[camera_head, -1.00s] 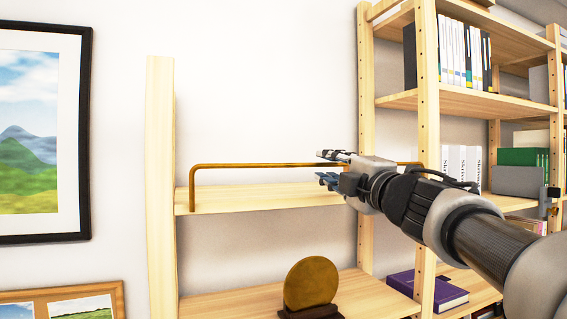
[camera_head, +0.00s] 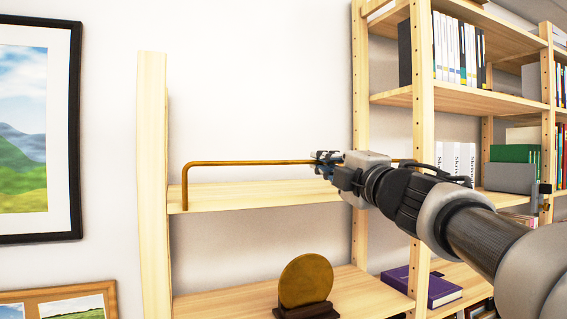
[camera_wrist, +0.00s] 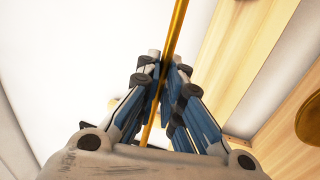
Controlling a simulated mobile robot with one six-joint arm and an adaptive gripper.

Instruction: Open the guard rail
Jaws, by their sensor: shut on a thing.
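The guard rail (camera_head: 245,163) is a thin brass-coloured bar along the front of a wooden shelf (camera_head: 255,194), bent down at its left end. It stands level above the shelf board. My gripper (camera_head: 326,160) comes in from the right and is shut on the rail, near the middle of its visible length. In the wrist view the rail (camera_wrist: 176,28) runs between the two blue-padded fingers (camera_wrist: 162,72). My gripper and arm hide part of the rail; a short piece shows again to their right.
A round bronze disc on a dark stand (camera_head: 306,284) and a purple book (camera_head: 432,287) sit on the lower shelf. A wooden upright (camera_head: 154,180) stands at the left. Bookshelves with books (camera_head: 462,50) are at the right. Framed prints (camera_head: 38,130) hang at the left.

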